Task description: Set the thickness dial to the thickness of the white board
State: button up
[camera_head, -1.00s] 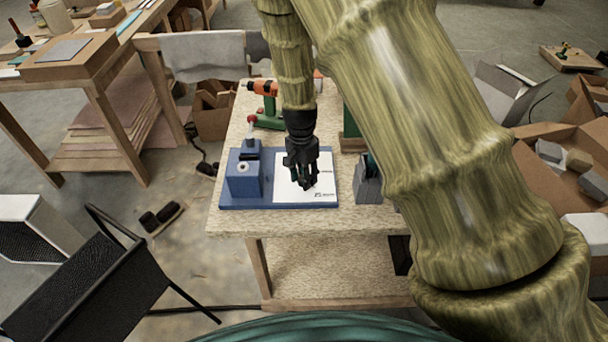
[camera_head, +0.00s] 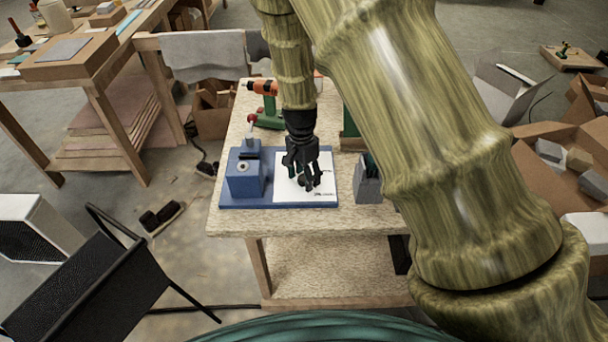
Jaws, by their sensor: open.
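A blue device (camera_head: 243,180) with a block-shaped body stands on a flat blue base at the front of the small workbench. A small round pale dial (camera_head: 243,167) shows on its block; its marks are too small to read. The white board (camera_head: 291,193) lies flat on the base, right of the block. My gripper (camera_head: 308,184) points down over the white board, right of the dial, with its fingers apart and nothing visible between them. It hides part of the board. I cannot tell whether the fingertips touch the board.
A grey block-like holder (camera_head: 367,184) stands right of the base. An orange and green drill (camera_head: 266,92) and a red-knobbed tool (camera_head: 254,120) lie behind. The bench front edge (camera_head: 310,221) is clear. A black chair (camera_head: 95,285) stands at lower left.

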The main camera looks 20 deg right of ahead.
aim_at(302, 176)
jog(key=shift+r, duration=0.1)
notch_tip(302, 176, up, 12)
jog(key=shift+w+a, duration=0.15)
jog(key=shift+w, duration=0.2)
dwell(0.6)
